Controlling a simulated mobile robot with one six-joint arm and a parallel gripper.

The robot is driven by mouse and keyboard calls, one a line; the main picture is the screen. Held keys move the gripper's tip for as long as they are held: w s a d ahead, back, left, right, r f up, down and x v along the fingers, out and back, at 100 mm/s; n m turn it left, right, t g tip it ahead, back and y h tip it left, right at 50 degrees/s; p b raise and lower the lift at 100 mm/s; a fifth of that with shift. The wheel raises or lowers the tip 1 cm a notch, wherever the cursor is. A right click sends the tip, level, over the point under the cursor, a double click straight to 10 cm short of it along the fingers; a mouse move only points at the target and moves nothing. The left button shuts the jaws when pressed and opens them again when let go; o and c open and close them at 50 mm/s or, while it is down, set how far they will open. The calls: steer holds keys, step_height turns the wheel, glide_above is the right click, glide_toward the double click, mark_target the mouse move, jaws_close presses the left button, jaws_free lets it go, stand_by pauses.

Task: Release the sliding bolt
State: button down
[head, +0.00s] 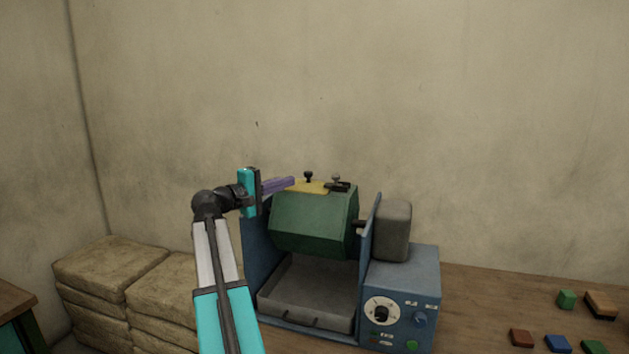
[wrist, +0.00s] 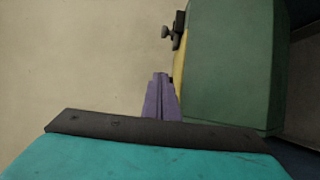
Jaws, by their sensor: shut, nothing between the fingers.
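A green faceted drum (head: 312,222) hangs in a blue frame, with a yellow hatch plate (head: 308,187) on its top. A dark bolt fitting (head: 341,187) with a small knob sits at the right end of the plate. A separate black knob (head: 308,176) stands up from the plate. My gripper (head: 292,181) has purple fingers, shut and empty, at the left end of the plate; I cannot tell whether they touch it. In the wrist view the fingers (wrist: 160,76) point along the drum's edge toward the dark fitting (wrist: 179,26), with a gap between.
A grey tray (head: 304,292) lies under the drum. A blue control box (head: 403,290) with a dial and a grey motor housing (head: 394,230) stand to the right. Stacked sacks (head: 110,272) are at left. Several coloured blocks (head: 566,299) lie on the wooden bench at right.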

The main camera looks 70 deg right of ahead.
mark_target(321, 189)
steer(key=p+x, duration=0.3)
steer(key=x, duration=0.6)
steer(key=shift+s+d, duration=0.35)
steer(key=shift+s, duration=0.2)
steer(key=shift+s+a+p, duration=0.15)
steer(key=shift+s+p, duration=0.35)
steer(key=shift+s, duration=0.4)
steer(key=shift+s+a+p, duration=0.2)
steer(key=shift+s+p, duration=0.25)
steer(key=shift+s, duration=0.4)
steer(key=shift+a+f, duration=0.1)
steer(key=shift+a, duration=0.05)
